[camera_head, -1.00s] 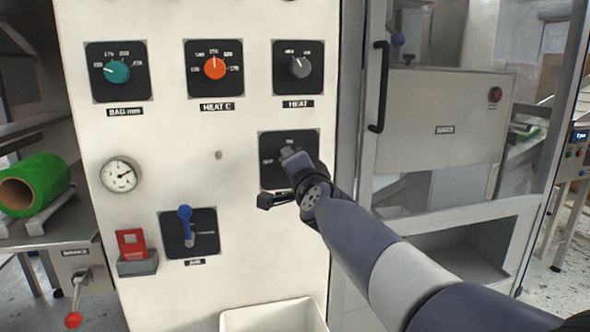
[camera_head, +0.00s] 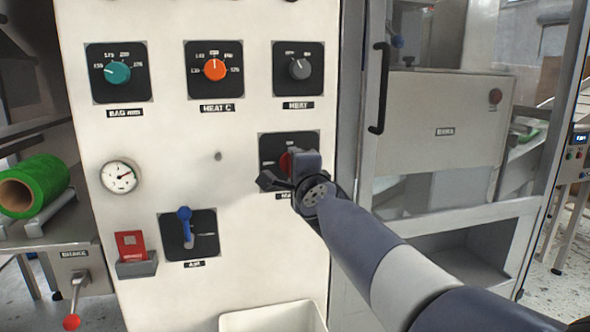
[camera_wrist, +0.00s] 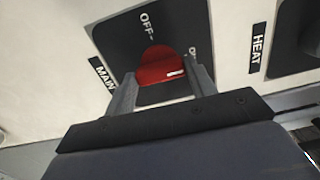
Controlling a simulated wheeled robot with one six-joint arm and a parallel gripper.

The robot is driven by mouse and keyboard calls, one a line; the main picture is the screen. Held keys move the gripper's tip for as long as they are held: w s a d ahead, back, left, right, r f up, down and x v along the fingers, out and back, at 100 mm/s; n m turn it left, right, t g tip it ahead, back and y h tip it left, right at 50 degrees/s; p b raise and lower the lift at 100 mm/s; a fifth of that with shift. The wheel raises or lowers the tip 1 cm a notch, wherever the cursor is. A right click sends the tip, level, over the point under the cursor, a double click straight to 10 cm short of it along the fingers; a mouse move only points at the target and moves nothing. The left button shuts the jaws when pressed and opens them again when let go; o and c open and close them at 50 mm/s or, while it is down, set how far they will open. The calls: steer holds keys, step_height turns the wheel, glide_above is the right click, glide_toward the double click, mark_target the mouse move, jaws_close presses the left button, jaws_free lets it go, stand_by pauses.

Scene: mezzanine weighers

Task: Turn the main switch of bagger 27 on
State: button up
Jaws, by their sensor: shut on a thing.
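The main switch is a red knob (camera_wrist: 158,68) on a black plate (camera_wrist: 112,35) with an OFF label at the top in the wrist view and a partly hidden label starting with O at the right. The white mark on the knob sits at its right end, nearer the partly hidden label than OFF. My gripper (camera_wrist: 160,76) is shut on the knob, one finger on each side.
Teal (camera_head: 117,71), orange (camera_head: 214,68) and grey (camera_head: 300,68) dials sit above the switch. A blue lever (camera_head: 185,214), a gauge (camera_head: 120,176) and a red block (camera_head: 131,244) are on the left. A white bin (camera_head: 272,318) stands below; a door handle (camera_head: 380,88) juts out at the right.

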steer(key=o, duration=1)
steer(key=shift+p+v, duration=0.45)
steer(key=shift+v, duration=5)
steer(key=shift+w, duration=0.2)
steer(key=b+x, duration=0.1)
steer(key=x, duration=0.9)
steer(key=shift+w, duration=0.3)
